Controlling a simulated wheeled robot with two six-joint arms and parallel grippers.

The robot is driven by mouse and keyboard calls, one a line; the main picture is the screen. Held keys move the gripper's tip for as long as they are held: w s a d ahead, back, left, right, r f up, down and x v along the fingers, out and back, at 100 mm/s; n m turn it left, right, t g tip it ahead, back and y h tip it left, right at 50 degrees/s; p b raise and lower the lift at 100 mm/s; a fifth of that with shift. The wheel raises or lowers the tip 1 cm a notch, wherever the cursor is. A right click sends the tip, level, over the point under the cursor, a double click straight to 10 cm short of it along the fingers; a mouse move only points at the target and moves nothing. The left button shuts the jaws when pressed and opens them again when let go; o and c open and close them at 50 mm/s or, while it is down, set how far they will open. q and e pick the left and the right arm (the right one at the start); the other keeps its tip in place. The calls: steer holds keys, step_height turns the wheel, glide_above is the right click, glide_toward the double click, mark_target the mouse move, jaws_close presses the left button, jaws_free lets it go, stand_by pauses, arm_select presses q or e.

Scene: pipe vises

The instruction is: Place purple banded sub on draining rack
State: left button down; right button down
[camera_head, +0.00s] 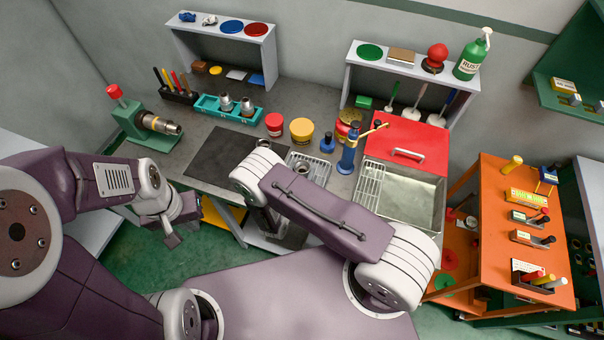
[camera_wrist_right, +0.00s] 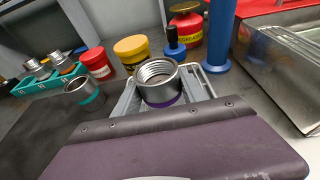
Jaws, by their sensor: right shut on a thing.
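The purple banded sub (camera_wrist_right: 160,84) is a grey threaded metal ring with a purple band low on its side. It is upright in the right wrist view and also shows just past my right arm in the head view (camera_head: 302,168). A larger wire rack (camera_head: 369,186) lies along the left of the metal basin (camera_head: 420,201). My left gripper (camera_head: 171,238) is off the bench; its jaw opening is unclear.
A teal banded sub (camera_wrist_right: 85,94) stands on the dark mat (camera_head: 222,157). A blue upright tool (camera_head: 347,156) stands between the two racks. A red can (camera_head: 274,124), yellow tub (camera_head: 301,130) and blue bottle (camera_head: 327,143) stand behind. A red lid (camera_head: 407,137) rises behind the basin.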

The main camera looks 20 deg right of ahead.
steer(key=shift+f, duration=0.15)
steer(key=c, duration=0.6)
jaws_free()
steer(key=shift+c, duration=0.2)
steer(key=shift+s, duration=0.1)
steer(key=shift+r, duration=0.2)
steer(key=shift+s+a+r, duration=0.1)
steer(key=shift+a+r, duration=0.05)
steer(key=p+v, duration=0.3)
steer(key=v, duration=0.8)
steer(key=shift+s, duration=0.25)
steer(key=shift+r, duration=0.1)
